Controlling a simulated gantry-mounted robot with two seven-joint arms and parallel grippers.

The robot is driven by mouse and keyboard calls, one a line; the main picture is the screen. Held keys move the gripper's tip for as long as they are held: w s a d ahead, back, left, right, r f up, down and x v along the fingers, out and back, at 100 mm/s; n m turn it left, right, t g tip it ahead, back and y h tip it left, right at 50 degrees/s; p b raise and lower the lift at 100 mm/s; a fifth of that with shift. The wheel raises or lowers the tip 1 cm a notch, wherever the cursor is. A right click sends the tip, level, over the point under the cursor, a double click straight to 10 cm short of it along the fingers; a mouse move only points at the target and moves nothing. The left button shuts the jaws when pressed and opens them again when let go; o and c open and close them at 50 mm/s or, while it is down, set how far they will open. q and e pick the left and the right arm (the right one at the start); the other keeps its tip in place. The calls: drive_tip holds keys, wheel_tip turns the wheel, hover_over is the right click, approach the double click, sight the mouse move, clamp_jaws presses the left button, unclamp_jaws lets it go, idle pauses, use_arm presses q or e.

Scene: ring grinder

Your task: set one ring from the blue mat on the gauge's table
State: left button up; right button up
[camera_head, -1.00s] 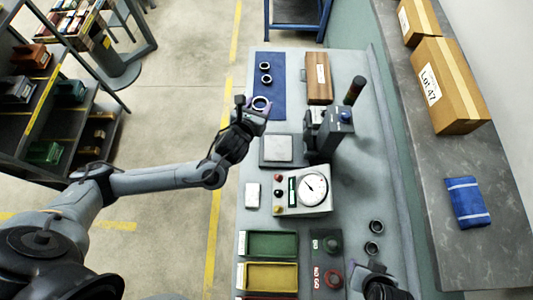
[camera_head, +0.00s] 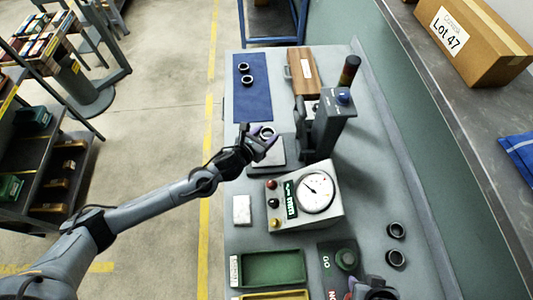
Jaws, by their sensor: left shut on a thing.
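My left gripper (camera_head: 266,143) is shut on a ring (camera_head: 267,131), at the back edge of the gauge's table (camera_head: 270,168), a grey square plate. The ring looks silvery; I cannot tell whether it touches the plate or hangs above it. The gripper hides part of both. Two more rings, (camera_head: 245,68) and (camera_head: 247,81), lie on the blue mat (camera_head: 252,104) at the back left. The gauge's column (camera_head: 328,128) stands right of the plate. My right gripper (camera_head: 370,289) shows only partly at the bottom edge; its jaws are unclear.
A dial box (camera_head: 305,195) stands in front of the plate. A wooden case (camera_head: 302,70) stands behind the column. Two dark rings (camera_head: 396,230) and (camera_head: 396,258) lie at the right. A green tray (camera_head: 272,268) and a white block (camera_head: 241,210) are nearer.

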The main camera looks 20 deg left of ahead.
use_arm(q)
wheel_tip(320, 180, down, 9)
drive_tip(key=shift+d+f, duration=0.1)
drive_tip(key=shift+f, duration=0.1)
idle(0.4)
drive_tip(key=shift+f, duration=0.1)
drive_tip(key=shift+f, duration=0.15)
drive_tip(key=o, duration=1.1)
